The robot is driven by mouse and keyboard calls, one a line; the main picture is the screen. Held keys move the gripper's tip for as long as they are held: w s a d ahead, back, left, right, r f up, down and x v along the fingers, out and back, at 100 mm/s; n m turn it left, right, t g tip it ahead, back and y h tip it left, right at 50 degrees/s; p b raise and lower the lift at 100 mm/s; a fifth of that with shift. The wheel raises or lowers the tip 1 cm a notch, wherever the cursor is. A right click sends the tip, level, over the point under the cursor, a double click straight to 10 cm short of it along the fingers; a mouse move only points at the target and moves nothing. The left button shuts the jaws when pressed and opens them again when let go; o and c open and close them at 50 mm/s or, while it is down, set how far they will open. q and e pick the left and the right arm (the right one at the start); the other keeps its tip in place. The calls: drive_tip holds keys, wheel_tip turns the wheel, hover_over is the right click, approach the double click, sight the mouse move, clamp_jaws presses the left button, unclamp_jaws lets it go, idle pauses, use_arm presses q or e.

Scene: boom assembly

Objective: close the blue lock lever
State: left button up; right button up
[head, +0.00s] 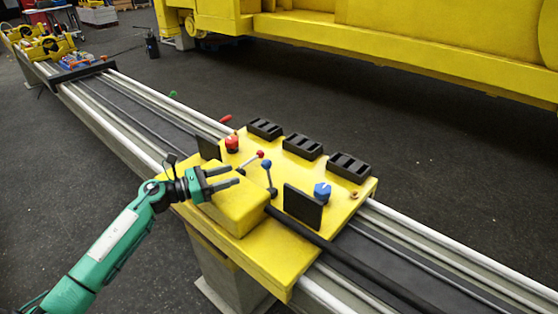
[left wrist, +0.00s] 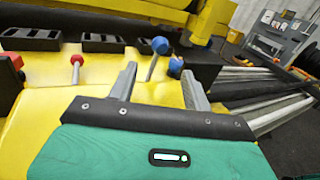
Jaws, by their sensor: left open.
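The blue lock lever (head: 266,165) has a blue ball on a thin stem and stands up from the yellow console, leaning slightly. In the left wrist view its blue ball (left wrist: 160,45) appears beyond and between my fingertips. My left gripper (head: 234,176) is open and empty, above the raised yellow block at the console's left. Its fingers point toward the lever, with a gap between; they also show in the left wrist view (left wrist: 158,71). My right gripper is not in view.
A red-ball lever (head: 260,153) stands close beside the blue one. A red knob (head: 232,143), a blue knob (head: 322,190), black upright plates (head: 303,206) and black slotted blocks (head: 302,147) stand on the yellow console (head: 285,265). Rails run under it.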

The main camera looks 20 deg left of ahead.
sight(262, 164)
use_arm(q)
drive_tip(key=p+x, duration=0.2)
drive_tip(key=x, duration=0.1)
drive_tip(key=p+x, duration=0.1)
drive_tip(key=x, duration=0.1)
drive_tip(key=shift+w+r, duration=0.1)
drive_tip(key=shift+r, duration=0.3)
drive_tip(key=p+x, duration=0.2)
drive_tip(key=x, duration=0.3)
drive_tip(key=shift+f, duration=0.15)
drive_tip(key=shift+x, duration=0.85)
drive_tip(key=shift+w+d+f, duration=0.25)
drive_tip(key=shift+d, duration=0.05)
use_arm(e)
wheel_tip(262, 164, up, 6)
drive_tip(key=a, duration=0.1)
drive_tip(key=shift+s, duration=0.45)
use_arm(q)
drive_tip(key=shift+c, duration=0.4)
clamp_jaws()
drive_tip(key=shift+a, duration=0.1)
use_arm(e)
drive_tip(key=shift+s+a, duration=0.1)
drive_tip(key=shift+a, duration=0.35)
